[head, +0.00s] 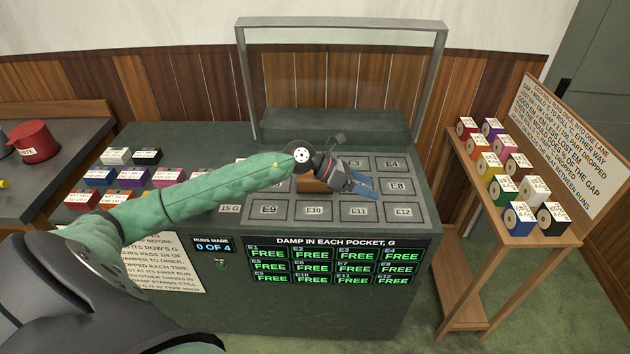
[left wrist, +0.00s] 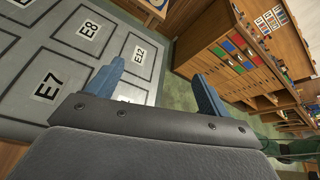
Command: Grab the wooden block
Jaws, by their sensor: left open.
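A brown, wooden-looking block (head: 312,185) sits on the grey pocket panel, partly hidden behind my left wrist in the head view. My left gripper (head: 368,184) hangs over the panel to the right of the block, near pockets E8 and E12. Its blue fingers point right, away from the block. In the left wrist view the gripper (left wrist: 156,88) is open, with nothing between its fingers. A brown patch at the lower left there may be the block, but I cannot tell. My right gripper is not in view.
Several coloured labelled boxes (head: 131,177) stand on the left of the dark green bench (head: 300,310). A grey metal frame (head: 340,22) rises behind the panel. A wooden stand (head: 490,240) with labelled rolls is at right. A red pot (head: 34,141) is at far left.

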